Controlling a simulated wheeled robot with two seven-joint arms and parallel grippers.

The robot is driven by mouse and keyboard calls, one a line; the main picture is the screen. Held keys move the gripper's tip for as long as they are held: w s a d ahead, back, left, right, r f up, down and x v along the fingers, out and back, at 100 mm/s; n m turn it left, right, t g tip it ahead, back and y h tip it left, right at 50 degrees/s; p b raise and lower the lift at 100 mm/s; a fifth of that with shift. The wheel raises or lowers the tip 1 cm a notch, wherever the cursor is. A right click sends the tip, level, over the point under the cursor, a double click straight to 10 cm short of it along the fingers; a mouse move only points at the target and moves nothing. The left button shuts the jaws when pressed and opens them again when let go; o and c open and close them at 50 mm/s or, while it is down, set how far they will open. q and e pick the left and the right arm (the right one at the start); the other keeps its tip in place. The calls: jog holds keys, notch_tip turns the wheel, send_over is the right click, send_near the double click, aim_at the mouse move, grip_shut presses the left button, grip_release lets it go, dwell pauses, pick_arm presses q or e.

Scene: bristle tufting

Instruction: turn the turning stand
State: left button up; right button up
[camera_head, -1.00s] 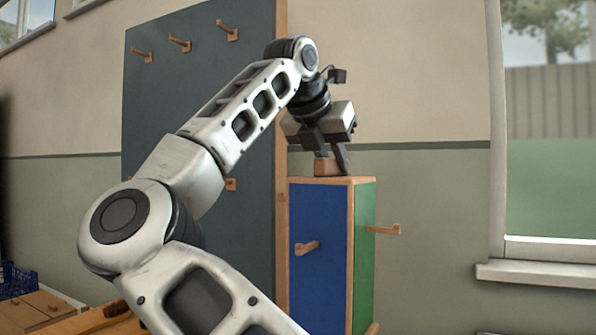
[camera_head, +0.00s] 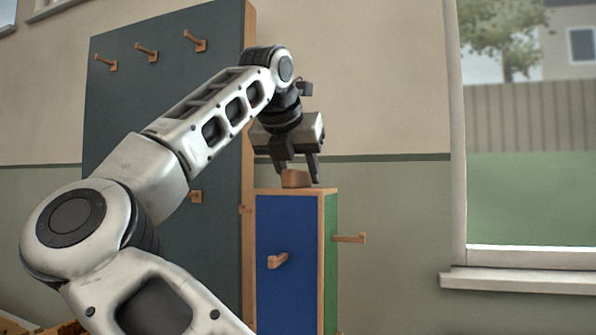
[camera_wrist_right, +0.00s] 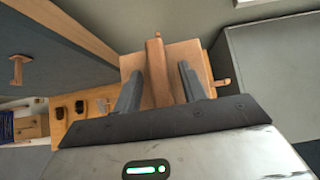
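The turning stand (camera_head: 286,225) is an upright box with a wooden frame, a blue face and a green face (camera_head: 331,262). A wooden peg (camera_head: 278,261) sticks out of the blue face, and another (camera_head: 350,238) sticks out at the right. A wooden grip block (camera_head: 296,179) sits on its top. My right gripper (camera_head: 297,174) points down at this block. In the right wrist view, its open fingers lie on either side of the wooden block (camera_wrist_right: 156,65), with visible gaps. My left gripper is out of view.
A tall dark grey panel (camera_head: 215,110) with several wooden pegs stands behind and left of the stand. A window (camera_head: 520,200) with a white sill (camera_head: 515,281) is at the right. The floor between them is not clearly shown.

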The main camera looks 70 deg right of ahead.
pick_arm(q)
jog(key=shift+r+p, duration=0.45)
jog(key=shift+p, duration=0.75)
pick_arm(e)
jog(key=v, duration=1.6)
